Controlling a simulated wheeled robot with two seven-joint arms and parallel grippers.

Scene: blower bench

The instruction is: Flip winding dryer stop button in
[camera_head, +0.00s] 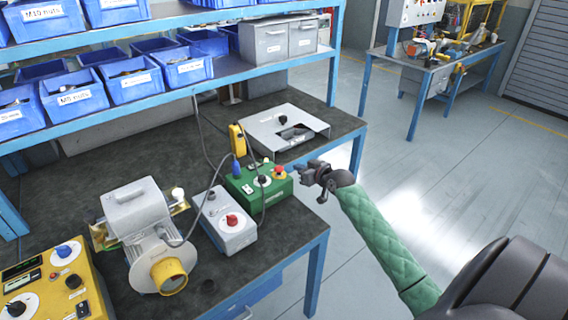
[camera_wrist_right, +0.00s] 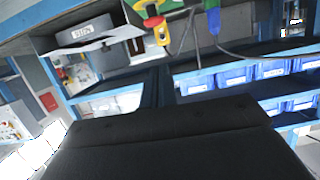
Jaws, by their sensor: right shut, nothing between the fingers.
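A green control box (camera_head: 243,188) stands near the right edge of the dark workbench. On its top are a red push button (camera_head: 279,170) on a yellow base, a black knob on a white dial and a blue plug. The red button also shows in the right wrist view (camera_wrist_right: 153,22), on its yellow housing. I cannot read a label naming the winding dryer. My right gripper (camera_head: 308,174) is shut and empty, just right of the red button and apart from it. A dark part of my own arm fills the lower wrist view. My left gripper is out of view.
A grey box with a red knob (camera_head: 232,220) stands left of the green box. A blower (camera_head: 138,215) and a yellow control box (camera_head: 62,285) are further left. Blue bins fill the shelves. Open floor lies right of the bench.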

